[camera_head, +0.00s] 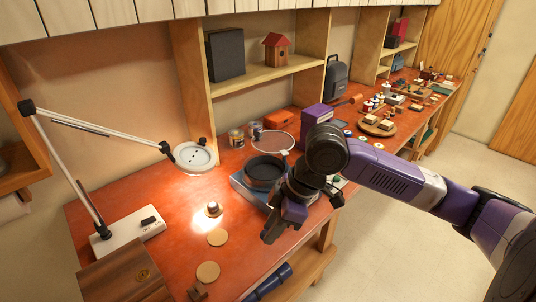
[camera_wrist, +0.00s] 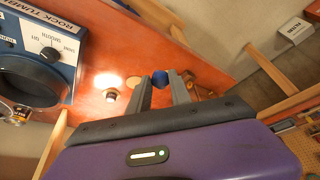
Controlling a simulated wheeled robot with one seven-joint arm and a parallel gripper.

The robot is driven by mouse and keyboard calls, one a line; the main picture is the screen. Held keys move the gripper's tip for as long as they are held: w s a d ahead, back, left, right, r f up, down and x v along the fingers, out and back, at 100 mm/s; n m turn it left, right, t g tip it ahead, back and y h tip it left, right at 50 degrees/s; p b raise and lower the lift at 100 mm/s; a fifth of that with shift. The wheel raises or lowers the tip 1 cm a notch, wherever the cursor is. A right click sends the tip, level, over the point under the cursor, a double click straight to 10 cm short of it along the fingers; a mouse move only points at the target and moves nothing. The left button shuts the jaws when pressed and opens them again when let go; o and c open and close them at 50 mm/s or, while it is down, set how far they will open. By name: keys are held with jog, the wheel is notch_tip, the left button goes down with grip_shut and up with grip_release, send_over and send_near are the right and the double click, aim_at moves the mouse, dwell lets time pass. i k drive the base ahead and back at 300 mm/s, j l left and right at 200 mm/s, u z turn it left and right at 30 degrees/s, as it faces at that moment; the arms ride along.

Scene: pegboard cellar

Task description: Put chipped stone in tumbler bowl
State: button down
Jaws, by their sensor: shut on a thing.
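In the head view the piece is hidden by the gripper. The tumbler bowl (camera_head: 264,170) is dark and round, on the blue rock tumbler base (camera_head: 243,190), behind and left of my gripper. In the wrist view the blue tumbler (camera_wrist: 62,71) is at the left, apart from the fingers.
A small dark-topped object (camera_head: 213,208) stands under the lamp (camera_head: 195,156). Two cork discs (camera_head: 217,237) (camera_head: 207,271) lie on the bench. A round sieve (camera_head: 273,142) stands behind the bowl. A purple box (camera_head: 317,117) stands behind my arm.

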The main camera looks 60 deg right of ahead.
aim_at(270, 173)
jog(key=i+l, duration=0.15)
jog(key=l, duration=0.25)
jog(key=i+l, duration=0.1)
jog(key=l, duration=0.25)
jog(key=i+l, duration=0.15)
jog(key=l, duration=0.25)
jog(key=i+l, duration=0.15)
jog(key=l, duration=0.25)
